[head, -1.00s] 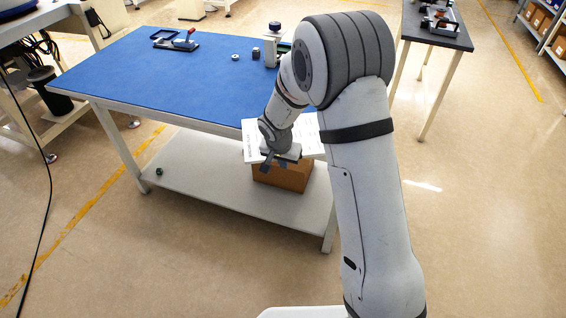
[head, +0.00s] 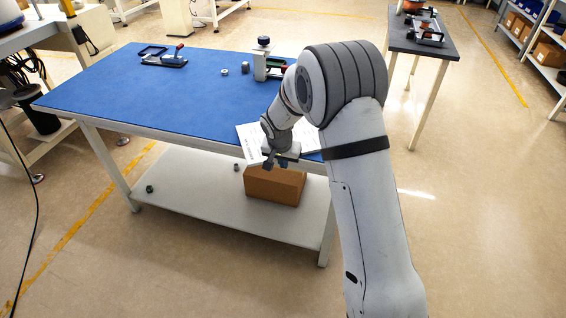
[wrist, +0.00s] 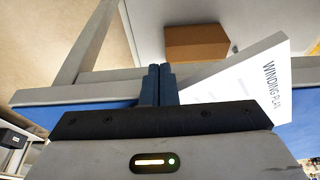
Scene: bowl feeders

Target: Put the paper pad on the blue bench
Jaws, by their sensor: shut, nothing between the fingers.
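The paper pad (head: 250,142) is white with dark print. It lies at the front edge of the blue bench (head: 150,95), with part of it sticking out past that edge; my arm hides its middle. In the wrist view the pad (wrist: 240,85) is right of my fingers, its printed title readable in part. My gripper (head: 270,163) is at the bench's front edge, in front of the pad. In the wrist view the fingers of my gripper (wrist: 159,72) are together with nothing between them. The pad is not held.
A cardboard box (head: 274,187) sits on the bench's lower shelf (head: 190,185), below the pad. A black tray (head: 160,57), small parts and a fixture (head: 262,62) stand toward the bench's back. A dark side table (head: 425,45) is at the right. The bench's left half is mostly clear.

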